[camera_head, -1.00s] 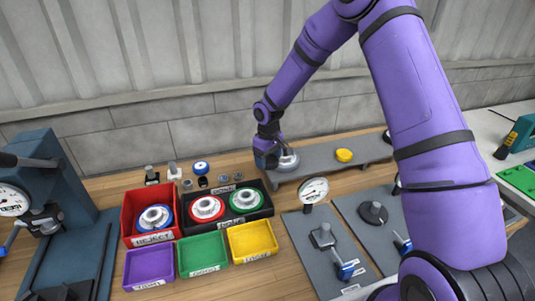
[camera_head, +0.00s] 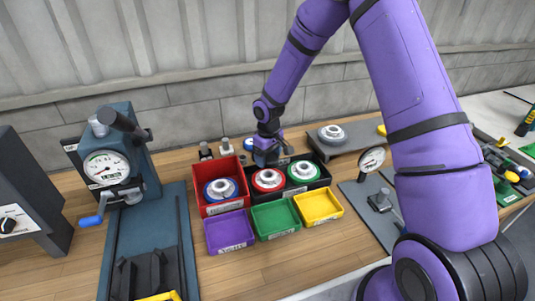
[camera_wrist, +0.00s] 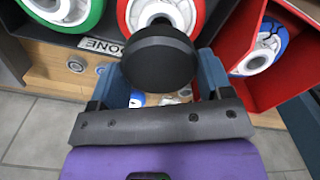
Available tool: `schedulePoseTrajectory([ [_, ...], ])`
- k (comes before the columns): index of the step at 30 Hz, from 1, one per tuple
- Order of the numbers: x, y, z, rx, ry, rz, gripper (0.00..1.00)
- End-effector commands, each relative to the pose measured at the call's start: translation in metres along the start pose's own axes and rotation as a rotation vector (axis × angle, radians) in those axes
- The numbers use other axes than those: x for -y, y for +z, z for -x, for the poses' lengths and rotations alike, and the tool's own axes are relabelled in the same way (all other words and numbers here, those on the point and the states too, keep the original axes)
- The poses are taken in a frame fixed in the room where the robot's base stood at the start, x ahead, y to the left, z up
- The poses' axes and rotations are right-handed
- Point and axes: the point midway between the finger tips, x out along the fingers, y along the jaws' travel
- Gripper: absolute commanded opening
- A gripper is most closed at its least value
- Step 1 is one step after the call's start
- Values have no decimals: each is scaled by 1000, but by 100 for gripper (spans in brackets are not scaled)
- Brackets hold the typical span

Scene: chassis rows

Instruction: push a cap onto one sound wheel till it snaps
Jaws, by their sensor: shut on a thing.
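My gripper (camera_head: 267,156) is behind the black DONE tray (camera_head: 322,183); it also shows in the wrist view (camera_wrist: 160,88). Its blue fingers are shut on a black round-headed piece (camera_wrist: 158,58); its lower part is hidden. In the DONE tray lie a red-rimmed wheel (camera_head: 268,180) and a green-rimmed wheel (camera_head: 303,172). A blue-rimmed wheel (camera_head: 221,190) lies in the red REJECT bin (camera_head: 222,209). A grey wheel (camera_head: 331,134) sits on the grey raised stand (camera_head: 362,138). I cannot tell if any wheel bears a cap.
Purple (camera_head: 229,232), green (camera_head: 275,218) and yellow (camera_head: 318,206) bins stand in front. A blue press with a dial (camera_head: 107,168) stands left. A dial gauge (camera_head: 371,160) stands right. Small parts stand behind the red bin. Bare wood lies in front.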

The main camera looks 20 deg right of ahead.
Motion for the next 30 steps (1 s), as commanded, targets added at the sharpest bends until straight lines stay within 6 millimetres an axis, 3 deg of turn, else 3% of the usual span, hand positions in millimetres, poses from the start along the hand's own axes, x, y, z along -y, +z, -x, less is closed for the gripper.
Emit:
schedulePoseTrajectory([
  [8, 0, 0, -9, 0, 0, -1, 50],
  [21, 0, 0, -44, 0, 0, -1, 50],
  [30, 0, 0, -46, -1, 0, -1, 50],
])
